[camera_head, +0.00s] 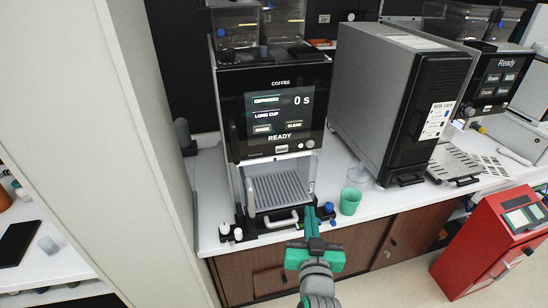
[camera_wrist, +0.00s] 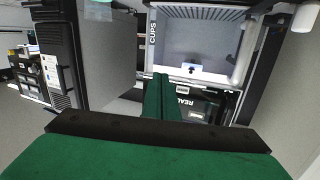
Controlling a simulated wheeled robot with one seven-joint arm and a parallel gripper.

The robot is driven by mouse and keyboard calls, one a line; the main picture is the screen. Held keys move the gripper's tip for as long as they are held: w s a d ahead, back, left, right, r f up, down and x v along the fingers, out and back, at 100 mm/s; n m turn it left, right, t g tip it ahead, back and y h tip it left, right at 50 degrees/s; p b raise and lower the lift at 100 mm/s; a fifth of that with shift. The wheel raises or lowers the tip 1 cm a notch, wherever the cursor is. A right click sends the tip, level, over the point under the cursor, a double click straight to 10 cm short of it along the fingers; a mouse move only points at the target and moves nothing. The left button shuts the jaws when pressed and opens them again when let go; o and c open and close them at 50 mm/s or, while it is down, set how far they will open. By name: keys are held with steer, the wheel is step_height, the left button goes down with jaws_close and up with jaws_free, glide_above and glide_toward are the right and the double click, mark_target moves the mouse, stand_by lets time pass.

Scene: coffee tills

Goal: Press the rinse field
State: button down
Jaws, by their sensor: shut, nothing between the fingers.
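The coffee machine (camera_head: 230,110) stands on the white counter with a lit touch screen (camera_head: 280,108). The screen shows "0 s", a "LONG CUP" field and "READY". Two small fields sit low on it; the right one seems to read "CLEAN", and the left one (camera_head: 262,128), too small to read surely, may be the rinse field. My green gripper (camera_head: 313,212) is shut and empty, in front of the machine's lower right and below the screen in the picture. In the wrist view, my shut fingers (camera_wrist: 161,82) cover part of the dark panel (camera_wrist: 205,108) with partly visible "READY" lettering.
A green cup (camera_head: 350,201) and a clear glass (camera_head: 357,178) stand right of my gripper. A tall grey-black unit (camera_head: 400,95) stands right of the machine. A white pipe (camera_head: 282,220) and small knobs lie at the counter edge. A red terminal (camera_head: 490,245) stands lower right.

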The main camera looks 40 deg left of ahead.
steer(key=a+r+n+g+y, duration=0.1)
steer(key=a+r+n+y, duration=0.15)
steer(key=a+r, duration=0.55)
steer(key=n+g+y, duration=0.2)
glide_toward(262, 130)
steer(key=shift+m, duration=0.25)
steer(key=shift+x, duration=2.95)
steer(key=shift+a, duration=0.1)
steer(key=shift+w+a, duration=0.35)
steer(key=shift+w, duration=0.05)
steer(key=v, duration=0.5)
steer(key=shift+s+d, duration=0.15)
steer(key=shift+s, duration=0.05)
